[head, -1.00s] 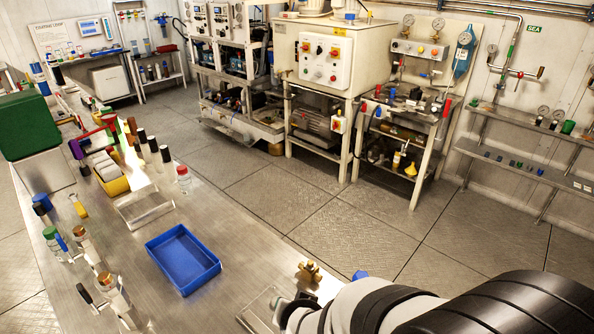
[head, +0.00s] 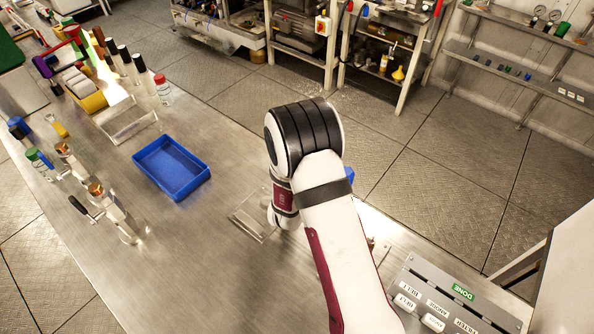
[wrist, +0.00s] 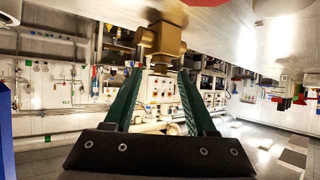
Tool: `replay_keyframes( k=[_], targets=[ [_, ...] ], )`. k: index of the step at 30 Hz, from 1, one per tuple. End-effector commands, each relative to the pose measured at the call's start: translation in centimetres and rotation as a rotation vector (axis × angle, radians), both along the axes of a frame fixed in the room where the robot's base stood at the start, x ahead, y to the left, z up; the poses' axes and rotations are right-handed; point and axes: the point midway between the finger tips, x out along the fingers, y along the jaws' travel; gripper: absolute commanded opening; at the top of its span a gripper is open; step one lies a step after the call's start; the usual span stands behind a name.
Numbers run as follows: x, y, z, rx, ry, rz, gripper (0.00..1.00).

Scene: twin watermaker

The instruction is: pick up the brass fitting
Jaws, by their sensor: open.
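The brass fitting (wrist: 164,42) shows at the top middle of the wrist view, against the steel bench surface, which appears at the top of that view. My gripper (wrist: 161,72) has two green fingers, spread apart with a gap between them. The fitting lies at the far end of that gap, around the fingertips; I cannot tell whether either finger touches it. In the head view my arm covers the spot on the bench where the fitting stood, and my gripper's fingers are hidden there too.
A blue tray (head: 171,186) and a clear plate (head: 252,224) lie on the bench left of my arm. Bottles and valve fittings (head: 105,205) stand along the left. A labelled sorting panel (head: 440,300) is at the lower right. Bare bench lies in front of the tray.

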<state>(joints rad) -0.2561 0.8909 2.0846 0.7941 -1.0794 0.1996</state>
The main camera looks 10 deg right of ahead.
Motion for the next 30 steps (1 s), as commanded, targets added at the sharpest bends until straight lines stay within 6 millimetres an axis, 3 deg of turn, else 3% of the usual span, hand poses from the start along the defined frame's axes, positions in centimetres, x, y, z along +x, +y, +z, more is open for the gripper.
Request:
replay_keyframes(
  k=[4, 10, 18, 20, 30],
  targets=[
    [1.60, -0.29, -0.78, -0.001, -0.001, -0.001, 0.56],
    [1.68, -0.28, -0.81, -0.001, 0.000, 0.000, 0.56],
    [1.64, -0.28, -0.79, 0.000, 0.000, -0.001, 0.08],
    [1.64, -0.28, -0.79, 0.000, 0.000, -0.001, 0.00],
    [1.64, -0.28, -0.77, 0.000, 0.000, -0.001, 0.00]
  ],
)
